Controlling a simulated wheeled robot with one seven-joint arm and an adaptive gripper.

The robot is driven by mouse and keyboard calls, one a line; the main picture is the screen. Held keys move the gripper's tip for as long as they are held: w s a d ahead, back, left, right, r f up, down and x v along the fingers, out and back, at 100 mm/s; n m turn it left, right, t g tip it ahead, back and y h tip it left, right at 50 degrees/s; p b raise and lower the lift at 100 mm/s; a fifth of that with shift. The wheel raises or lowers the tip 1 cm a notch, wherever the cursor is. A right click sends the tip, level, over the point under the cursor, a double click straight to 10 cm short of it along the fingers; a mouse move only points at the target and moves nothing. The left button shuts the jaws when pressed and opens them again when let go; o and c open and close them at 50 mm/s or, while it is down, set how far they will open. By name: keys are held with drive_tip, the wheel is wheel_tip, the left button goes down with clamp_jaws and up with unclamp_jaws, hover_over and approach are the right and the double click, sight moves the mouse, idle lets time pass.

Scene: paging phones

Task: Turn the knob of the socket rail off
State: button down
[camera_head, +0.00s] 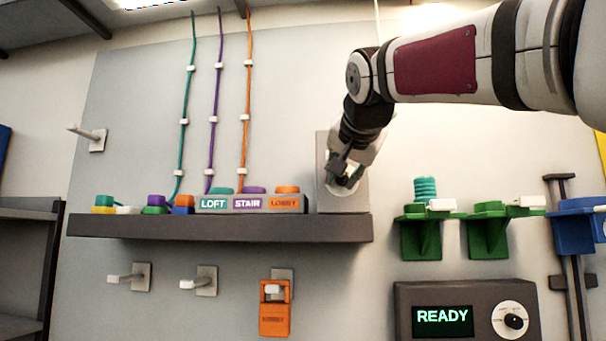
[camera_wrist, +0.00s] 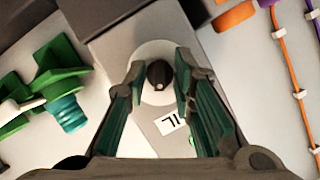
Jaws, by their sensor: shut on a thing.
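The socket rail (camera_head: 250,204) lies on the shelf, with labels LOFT, STAIR and LOBBY. At its right end stands a grey box (camera_head: 327,150) with a round pale dial (camera_head: 345,202). In the wrist view, the dial's small black knob (camera_wrist: 158,74) sits between my fingers. My gripper (camera_head: 343,178) is in front of the box and hides the knob in the head view. In the wrist view my gripper (camera_wrist: 159,70) is shut on the knob, one finger on each side. A white label (camera_wrist: 170,124) and a small green light (camera_wrist: 191,139) show below the dial.
A dark shelf (camera_head: 220,228) carries the rail and coloured plugs (camera_head: 155,203). Teal, purple and orange cords rise behind. Green brackets (camera_head: 421,238) stand right of the box. A READY unit (camera_head: 470,285) with its own knob is below. An orange LOBBY piece (camera_head: 275,320) hangs beneath the shelf.

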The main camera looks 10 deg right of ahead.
drive_tip(key=shift+w+a+n+g+h+p, duration=0.15)
drive_tip(key=shift+n+g+h+p, duration=0.35)
drive_tip(key=shift+n+h+p, duration=1.1)
drive_tip(key=shift+s+a+n+g+h+p, duration=0.15)
drive_tip(key=shift+n+g+h+p, duration=0.4)
drive_tip(key=shift+n+h, duration=2.05)
drive_tip(key=shift+w+n+y, duration=0.1)
drive_tip(key=shift+n+y, duration=0.5)
drive_tip(key=shift+n, duration=0.4)
drive_tip(key=c, duration=1.6)
unclamp_jaws()
drive_tip(key=shift+c, duration=0.2)
